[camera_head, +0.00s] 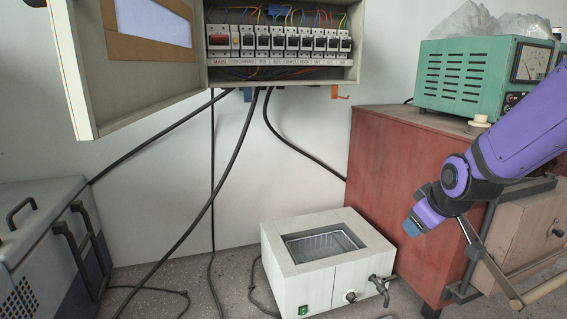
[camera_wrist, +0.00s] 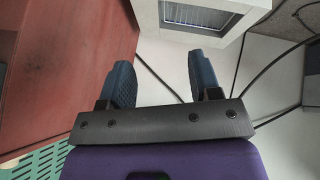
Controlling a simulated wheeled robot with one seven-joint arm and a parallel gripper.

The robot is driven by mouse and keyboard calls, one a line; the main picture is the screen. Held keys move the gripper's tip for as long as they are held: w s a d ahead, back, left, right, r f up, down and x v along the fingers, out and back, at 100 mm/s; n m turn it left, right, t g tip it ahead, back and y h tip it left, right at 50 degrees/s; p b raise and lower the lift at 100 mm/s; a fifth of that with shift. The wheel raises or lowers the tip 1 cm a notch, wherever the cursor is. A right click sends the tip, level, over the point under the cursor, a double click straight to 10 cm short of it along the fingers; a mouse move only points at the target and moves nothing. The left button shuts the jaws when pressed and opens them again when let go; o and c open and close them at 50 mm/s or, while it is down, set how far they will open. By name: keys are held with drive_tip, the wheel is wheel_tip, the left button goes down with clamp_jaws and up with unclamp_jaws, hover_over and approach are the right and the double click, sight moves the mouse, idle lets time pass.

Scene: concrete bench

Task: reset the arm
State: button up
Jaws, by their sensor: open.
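My purple arm reaches in from the right in the head view, with my gripper (camera_head: 413,225) in front of the red cabinet, above and to the right of the white bath. In the wrist view my gripper (camera_wrist: 160,82) shows two blue-grey fingers spread apart with nothing between them. Floor, wall and a black cable lie beyond the fingers. The gripper touches nothing that I can see.
A red cabinet (camera_head: 388,150) with a drawer (camera_head: 522,232) and metal rail stands at right, bearing a green meter box (camera_head: 467,75). A white bath (camera_head: 325,285) with taps sits on the floor. An open breaker panel (camera_head: 280,75) hangs above; a grey case (camera_head: 35,240) is at left. Cables hang between.

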drive_tip(key=s+r+m, duration=0.2)
drive_tip(key=s+r, duration=0.2)
drive_tip(key=s, duration=0.3)
drive_tip(key=s+r+m+g, duration=0.1)
drive_tip(key=s+r, duration=0.3)
drive_tip(key=s, duration=0.4)
drive_tip(key=s+r+m, duration=0.3)
drive_tip(key=s+r, duration=0.2)
drive_tip(key=s, duration=0.2)
drive_tip(key=shift+s+d+g, duration=0.2)
drive_tip(key=shift+s+g, duration=0.15)
drive_tip(key=shift+g, duration=0.05)
drive_tip(key=shift+r, duration=0.1)
